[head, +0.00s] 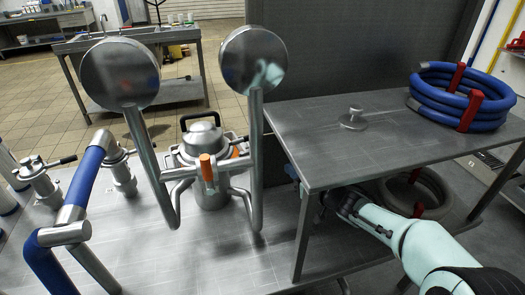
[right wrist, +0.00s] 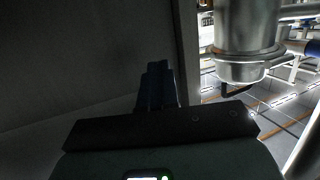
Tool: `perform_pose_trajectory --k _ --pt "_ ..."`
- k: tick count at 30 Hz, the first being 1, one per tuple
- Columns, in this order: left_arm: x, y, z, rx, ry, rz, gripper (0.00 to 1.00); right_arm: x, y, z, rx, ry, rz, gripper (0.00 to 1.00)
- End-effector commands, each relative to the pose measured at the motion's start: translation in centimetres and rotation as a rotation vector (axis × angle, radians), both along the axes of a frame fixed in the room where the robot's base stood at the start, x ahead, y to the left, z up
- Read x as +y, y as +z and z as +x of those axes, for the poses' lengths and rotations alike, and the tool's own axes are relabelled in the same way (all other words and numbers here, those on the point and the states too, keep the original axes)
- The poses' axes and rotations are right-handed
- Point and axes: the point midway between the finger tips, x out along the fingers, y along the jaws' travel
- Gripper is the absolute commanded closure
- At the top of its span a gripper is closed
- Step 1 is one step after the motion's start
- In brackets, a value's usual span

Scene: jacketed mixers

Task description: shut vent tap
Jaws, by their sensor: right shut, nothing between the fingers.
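A steel vessel (head: 208,145) with a black lid handle stands behind a forked steel pipe. A tap with an upright orange handle (head: 206,166) sits at the middle of this pipework. A valve with a dark lever (head: 42,170) stands at the left; I cannot tell which one is the vent tap. My right gripper (head: 292,173) is beneath the upper shelf, right of the pipework and apart from the orange handle, partly hidden by the shelf. In the right wrist view its dark blue fingers (right wrist: 157,86) are together and empty. My left gripper is not in view.
Two round steel discs (head: 119,73) (head: 253,59) top the pipes. The grey shelf (head: 325,150) and its leg are close to my right arm. A blue hose coil (head: 455,97) lies on it. A steel cylinder (right wrist: 247,35) shows right of my fingers in the wrist view.

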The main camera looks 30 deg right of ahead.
Motion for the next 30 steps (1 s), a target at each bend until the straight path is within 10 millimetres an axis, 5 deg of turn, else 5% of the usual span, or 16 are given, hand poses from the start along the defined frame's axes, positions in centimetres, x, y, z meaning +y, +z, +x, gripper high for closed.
perform_pose_trajectory --k 15,30 --pt "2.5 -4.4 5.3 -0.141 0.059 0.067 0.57 1.0 -2.3 10.2 -0.002 0.002 0.006 1.0" --pt "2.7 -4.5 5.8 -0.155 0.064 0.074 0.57 1.2 -2.5 12.5 -0.001 -0.001 0.001 1.0"
